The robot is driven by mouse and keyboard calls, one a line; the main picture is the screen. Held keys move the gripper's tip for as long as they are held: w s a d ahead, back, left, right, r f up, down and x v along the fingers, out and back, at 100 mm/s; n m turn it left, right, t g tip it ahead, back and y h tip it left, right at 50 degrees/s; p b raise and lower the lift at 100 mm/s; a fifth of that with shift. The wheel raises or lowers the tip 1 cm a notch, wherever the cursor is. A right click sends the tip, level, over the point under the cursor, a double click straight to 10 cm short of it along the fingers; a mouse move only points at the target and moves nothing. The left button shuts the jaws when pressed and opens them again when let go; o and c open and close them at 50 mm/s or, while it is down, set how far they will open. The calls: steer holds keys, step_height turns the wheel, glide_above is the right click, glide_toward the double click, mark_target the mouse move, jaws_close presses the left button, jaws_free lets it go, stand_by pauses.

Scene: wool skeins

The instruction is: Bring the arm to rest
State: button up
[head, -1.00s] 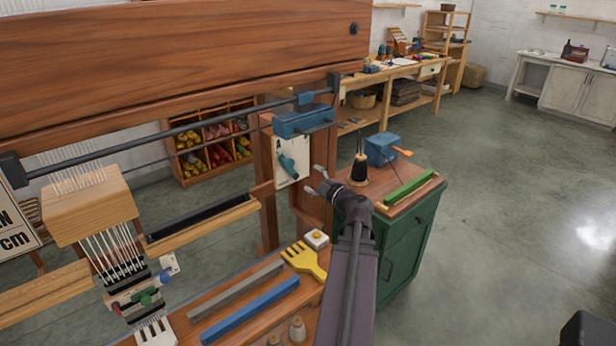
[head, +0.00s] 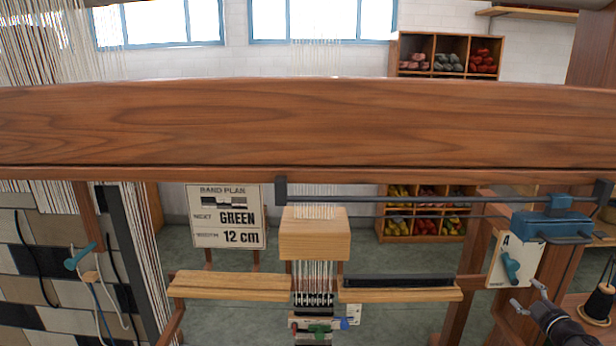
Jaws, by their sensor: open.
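My gripper (head: 528,296) is at the lower right of the head view, with its two fingers spread and nothing between them. It points up and to the left. A white board marked A with a teal handle (head: 511,267) hangs just above and behind it. Only the end of my arm shows; the rest is cut off by the bottom edge.
A thick wooden loom beam (head: 300,125) spans the view. A blue carriage (head: 553,226) sits on the rail above my gripper. A black thread cone (head: 598,304) stands to its right. A band plan sign (head: 226,216) reads GREEN, 12 cm.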

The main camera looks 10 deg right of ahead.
steer(key=w+a+f+m+g+y+p, duration=0.1)
steer(key=w+a+f+g+y, duration=0.25)
steer(key=a, duration=0.55)
steer(key=w+a+f+g+y, duration=0.2)
steer(key=w+a, duration=0.3)
steer(key=a, duration=0.4)
steer(key=w+a+f+m+g+y+p, duration=0.1)
steer(key=w+a+f+g+y, duration=0.2)
steer(key=a, duration=0.6)
steer(key=s+a+f+m+g+h+p, duration=0.1)
steer(key=s+a+f+m+g+h, duration=0.1)
steer(key=a, duration=0.9)
steer(key=s+a+f+m+g+h+p, duration=0.1)
steer(key=a+m+g, duration=0.4)
steer(key=a, duration=0.6)
steer(key=shift+s+a+f+g+h+p, duration=0.4)
steer(key=shift+s+f+g+h, duration=0.35)
steer(key=shift+h, duration=0.5)
steer(key=shift+r, duration=0.1)
steer(key=c, duration=0.4)
steer(key=shift+s+d, duration=0.1)
steer(key=shift+d, duration=0.05)
